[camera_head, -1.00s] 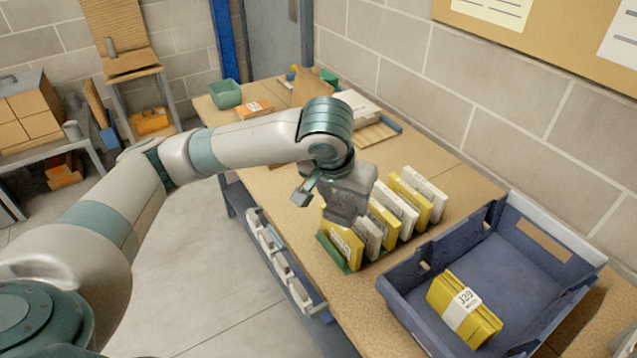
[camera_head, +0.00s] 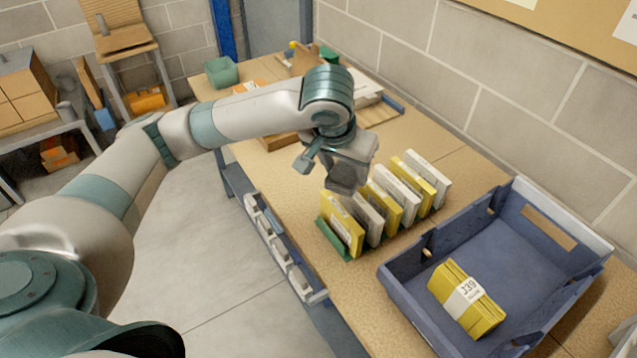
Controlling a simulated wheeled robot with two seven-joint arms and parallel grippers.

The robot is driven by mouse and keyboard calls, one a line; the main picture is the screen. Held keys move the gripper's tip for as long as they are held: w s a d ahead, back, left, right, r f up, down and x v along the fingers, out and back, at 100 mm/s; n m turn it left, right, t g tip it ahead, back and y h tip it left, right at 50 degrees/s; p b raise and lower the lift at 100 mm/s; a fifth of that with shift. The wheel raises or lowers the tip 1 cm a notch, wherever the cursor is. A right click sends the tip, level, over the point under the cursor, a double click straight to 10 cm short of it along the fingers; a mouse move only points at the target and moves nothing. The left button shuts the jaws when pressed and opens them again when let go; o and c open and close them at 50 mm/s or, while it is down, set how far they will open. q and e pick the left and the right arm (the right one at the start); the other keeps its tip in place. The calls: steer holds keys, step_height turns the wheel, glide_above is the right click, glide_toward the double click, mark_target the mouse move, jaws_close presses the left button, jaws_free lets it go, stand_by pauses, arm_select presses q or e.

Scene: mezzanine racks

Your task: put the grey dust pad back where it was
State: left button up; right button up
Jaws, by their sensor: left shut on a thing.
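My left gripper (camera_head: 345,180) points down over the near left end of a row of upright packs. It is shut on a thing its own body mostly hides. I take this to be the grey dust pad, but its outline is not clear. Below stands a green rack (camera_head: 333,243) with yellow and pale grey-white packs on edge, slightly tilted. The front yellow pack (camera_head: 345,228) has a pale grey one (camera_head: 370,222) behind it. I cannot tell whether the held thing touches the packs. My right gripper is not in view.
A blue crate (camera_head: 408,303) to the right holds a yellow bundle (camera_head: 466,300) with a white label. Farther back on the workbench are a green bin (camera_head: 221,72) and flat boxes. Bare bench top lies between rack and crate. Pale holders (camera_head: 285,255) line the bench's front edge.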

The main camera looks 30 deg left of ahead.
arm_select(q)
steer(key=w, duration=0.2)
steer(key=w+a+f, duration=0.1)
steer(key=w+a, duration=0.1)
steer(key=w, duration=0.1)
steer(key=shift+w+f+p, duration=0.3)
steer(key=shift+p, duration=0.05)
steer(key=w+a+f+m+p, duration=0.1)
steer(key=w+a+f, duration=0.8)
steer(key=a, duration=0.3)
steer(key=shift+a+f+h, duration=0.2)
steer(key=shift+f+h, duration=0.1)
steer(key=shift+f, duration=0.05)
step_height(320, 180, down, 6)
steer(key=shift+r+p, duration=0.2)
steer(key=shift+p, duration=0.9)
steer(key=shift+f, duration=0.3)
